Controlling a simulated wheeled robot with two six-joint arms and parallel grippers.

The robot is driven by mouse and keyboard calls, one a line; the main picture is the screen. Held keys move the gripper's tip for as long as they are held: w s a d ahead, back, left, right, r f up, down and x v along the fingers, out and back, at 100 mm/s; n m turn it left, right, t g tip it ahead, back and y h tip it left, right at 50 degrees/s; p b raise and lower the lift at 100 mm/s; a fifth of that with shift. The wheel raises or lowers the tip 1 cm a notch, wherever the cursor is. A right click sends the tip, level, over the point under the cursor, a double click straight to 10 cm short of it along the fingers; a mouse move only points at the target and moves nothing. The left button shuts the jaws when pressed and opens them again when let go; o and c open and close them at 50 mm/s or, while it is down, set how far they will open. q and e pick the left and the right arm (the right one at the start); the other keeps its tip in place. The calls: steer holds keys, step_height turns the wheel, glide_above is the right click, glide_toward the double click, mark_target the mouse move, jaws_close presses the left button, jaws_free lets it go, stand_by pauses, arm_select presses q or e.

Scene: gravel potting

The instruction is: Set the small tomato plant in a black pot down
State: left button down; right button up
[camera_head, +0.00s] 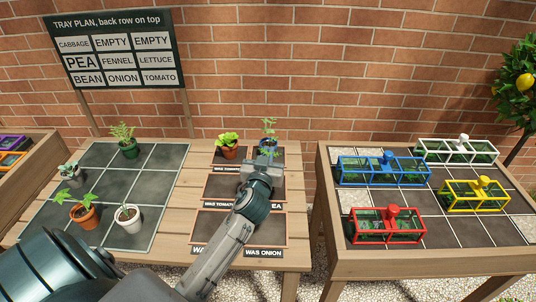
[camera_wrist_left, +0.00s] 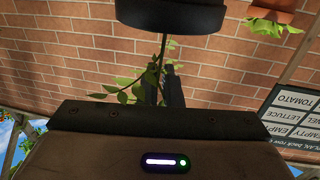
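The small tomato plant (camera_head: 269,132) shows its leaves just beyond my left gripper, over the right side of the back dark tray (camera_head: 218,166). In the left wrist view, which is upside down, its black pot (camera_wrist_left: 170,14) is at the top and its green leaves (camera_wrist_left: 130,88) hang below. My left gripper (camera_head: 267,155) is at the plant; its narrow fingers (camera_wrist_left: 164,85) appear closed about the stem. In the head view the gripper hides most of the pot, so I cannot tell whether the pot touches the tray. My right gripper is not in view.
A lettuce in a terracotta pot (camera_head: 230,153) stands close left of the plant. The middle tray (camera_head: 222,187) and front tray (camera_head: 218,228) look empty. A grey grid mat (camera_head: 155,188) at left holds several potted plants. Coloured glass cases (camera_head: 384,170) stand on the right table.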

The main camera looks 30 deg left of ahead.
arm_select(q)
steer(key=c, duration=1.6)
jaws_free()
steer(key=shift+r, duration=0.15)
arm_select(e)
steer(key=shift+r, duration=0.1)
arm_select(q)
steer(key=shift+s+d+f, duration=0.25)
steer(key=shift+s, duration=0.3)
steer(key=b+v, duration=0.2)
steer(key=v, duration=0.9)
steer(key=shift+r, duration=0.2)
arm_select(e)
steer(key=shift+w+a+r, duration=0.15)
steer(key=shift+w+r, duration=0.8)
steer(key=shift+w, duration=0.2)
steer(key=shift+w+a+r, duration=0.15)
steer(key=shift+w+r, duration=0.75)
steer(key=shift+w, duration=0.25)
